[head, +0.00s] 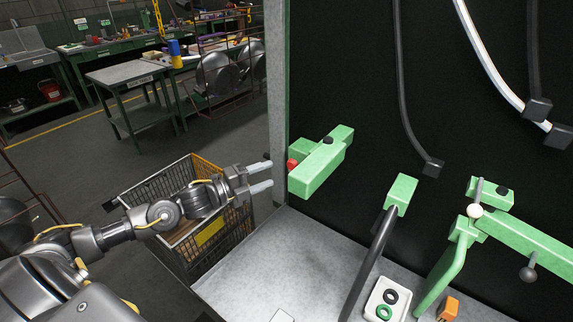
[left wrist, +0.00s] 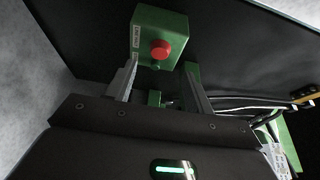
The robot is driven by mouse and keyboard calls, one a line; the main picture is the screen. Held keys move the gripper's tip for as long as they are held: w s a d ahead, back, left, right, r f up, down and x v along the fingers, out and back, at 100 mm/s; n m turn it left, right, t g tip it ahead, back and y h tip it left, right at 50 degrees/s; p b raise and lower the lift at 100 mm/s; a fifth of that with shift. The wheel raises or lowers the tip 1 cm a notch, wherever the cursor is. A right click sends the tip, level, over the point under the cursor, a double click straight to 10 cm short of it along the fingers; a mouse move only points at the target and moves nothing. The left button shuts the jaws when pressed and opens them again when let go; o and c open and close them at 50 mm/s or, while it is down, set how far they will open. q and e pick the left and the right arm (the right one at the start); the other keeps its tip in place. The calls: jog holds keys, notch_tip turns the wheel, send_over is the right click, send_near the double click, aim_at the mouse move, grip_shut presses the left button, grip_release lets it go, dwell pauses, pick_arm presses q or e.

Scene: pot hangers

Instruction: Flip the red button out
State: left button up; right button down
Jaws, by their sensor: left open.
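The red button (head: 292,164) sits on the left end of a green box (head: 318,168) fixed to the dark panel. In the left wrist view the red button (left wrist: 161,49) shows face-on on the green box (left wrist: 172,28), which has a white label beside it. My left gripper (head: 268,175) is open and empty, just left of the button, its fingers pointing toward it. In the left wrist view its two fingers (left wrist: 160,85) stand apart, with the button between and beyond their tips. I see no contact. My right gripper is not in view.
A grey bench top (head: 262,262) lies below the panel. A wire cart (head: 160,187) is at the left. Green handles, a white tray (head: 383,300) and hanging cables (head: 408,120) are at the right.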

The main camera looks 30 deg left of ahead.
aim_at(290, 166)
pick_arm(q)
jog(key=p+x, duration=0.2)
jog(key=x, duration=0.4)
jog(key=shift+w+r, duration=0.15)
jog(key=shift+x, duration=0.85)
